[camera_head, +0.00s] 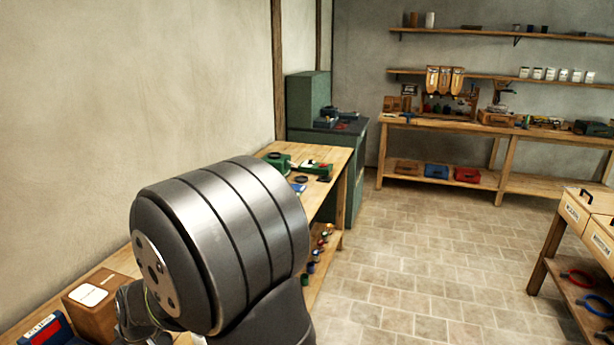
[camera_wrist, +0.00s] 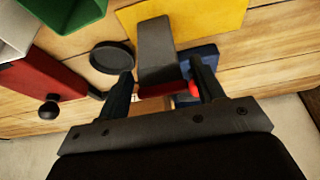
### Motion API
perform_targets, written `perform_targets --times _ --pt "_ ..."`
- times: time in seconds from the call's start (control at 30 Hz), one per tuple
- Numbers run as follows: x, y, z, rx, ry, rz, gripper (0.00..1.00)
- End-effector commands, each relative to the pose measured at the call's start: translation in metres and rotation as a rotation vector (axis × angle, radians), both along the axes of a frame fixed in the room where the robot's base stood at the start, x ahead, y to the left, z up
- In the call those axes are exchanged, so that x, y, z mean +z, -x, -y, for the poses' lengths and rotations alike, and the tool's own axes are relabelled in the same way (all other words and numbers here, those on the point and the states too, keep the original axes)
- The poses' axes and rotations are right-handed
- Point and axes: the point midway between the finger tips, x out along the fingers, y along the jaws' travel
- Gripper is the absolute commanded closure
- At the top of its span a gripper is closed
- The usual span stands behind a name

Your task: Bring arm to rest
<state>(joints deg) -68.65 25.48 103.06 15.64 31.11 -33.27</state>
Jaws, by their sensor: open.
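My gripper (camera_wrist: 163,88) shows in the wrist view with its two dark fingers spread apart. A grey block-like piece (camera_wrist: 157,48) with a dark red part at its lower end shows beyond and between the fingers; I cannot tell how far it is from them or whether it touches them. In the head view my own arm fills the lower middle, and I cannot make out the fingers there.
The wooden workbench (camera_head: 333,158) runs along the left wall, carrying a brown box (camera_head: 97,305). The wrist view shows a black disc (camera_wrist: 112,56), a red box (camera_wrist: 38,92), a green bin (camera_wrist: 72,18) and a yellow sheet (camera_wrist: 205,22). The tiled floor (camera_head: 440,250) is clear.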

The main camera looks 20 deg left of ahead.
Motion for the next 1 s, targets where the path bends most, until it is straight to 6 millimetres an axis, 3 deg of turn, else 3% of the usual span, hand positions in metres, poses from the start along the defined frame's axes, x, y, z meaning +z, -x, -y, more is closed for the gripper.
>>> perform_targets --times 0.47,1.0 --pt "0.073 0.000 0.030 0.000 -0.003 0.001 0.38" --pt "-0.008 0.000 -0.002 0.000 0.003 -0.001 0.38"
